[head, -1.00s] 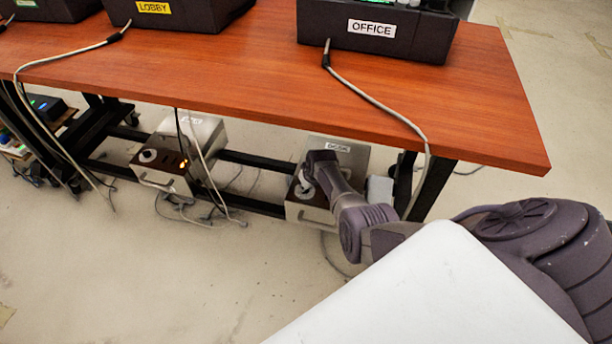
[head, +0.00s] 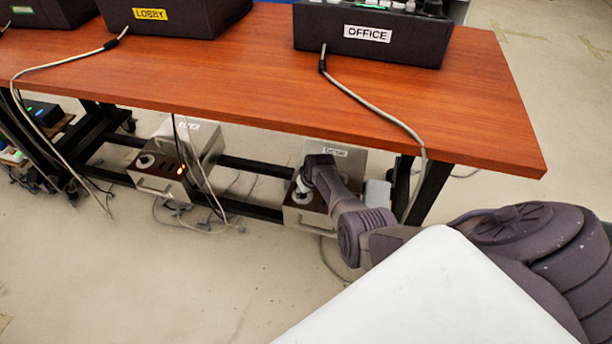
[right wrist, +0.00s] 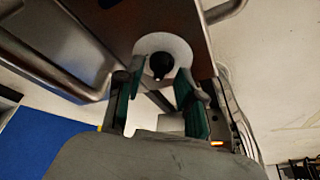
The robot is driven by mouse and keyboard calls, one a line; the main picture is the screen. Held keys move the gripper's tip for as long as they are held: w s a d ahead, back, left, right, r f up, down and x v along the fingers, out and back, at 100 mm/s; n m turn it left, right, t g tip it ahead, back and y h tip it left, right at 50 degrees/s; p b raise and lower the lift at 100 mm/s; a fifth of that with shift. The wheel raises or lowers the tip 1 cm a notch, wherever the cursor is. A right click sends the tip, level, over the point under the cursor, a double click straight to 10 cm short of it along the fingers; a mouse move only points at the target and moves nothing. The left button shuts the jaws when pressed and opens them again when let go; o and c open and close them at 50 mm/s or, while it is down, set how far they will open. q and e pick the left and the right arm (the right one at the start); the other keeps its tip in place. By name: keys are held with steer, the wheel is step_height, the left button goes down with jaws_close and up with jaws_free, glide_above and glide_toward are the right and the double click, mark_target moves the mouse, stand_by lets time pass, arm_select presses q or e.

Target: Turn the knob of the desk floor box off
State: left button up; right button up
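Two floor boxes stand under the desk. In the right wrist view, a black knob (right wrist: 161,65) sits on a round white plate (right wrist: 178,46). My right gripper (right wrist: 155,92) is open, its green-padded fingers apart on either side of the knob's line. Contact cannot be told. My left gripper is not in view.
The left floor box (head: 155,184) has its own knob (head: 145,161) and a lit orange lamp. Cables hang from the wooden desk (head: 250,85) near both boxes.

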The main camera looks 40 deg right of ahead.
steer(key=v, duration=1.1)
steer(key=shift+s+r, duration=0.15)
steer(key=shift+r, duration=0.25)
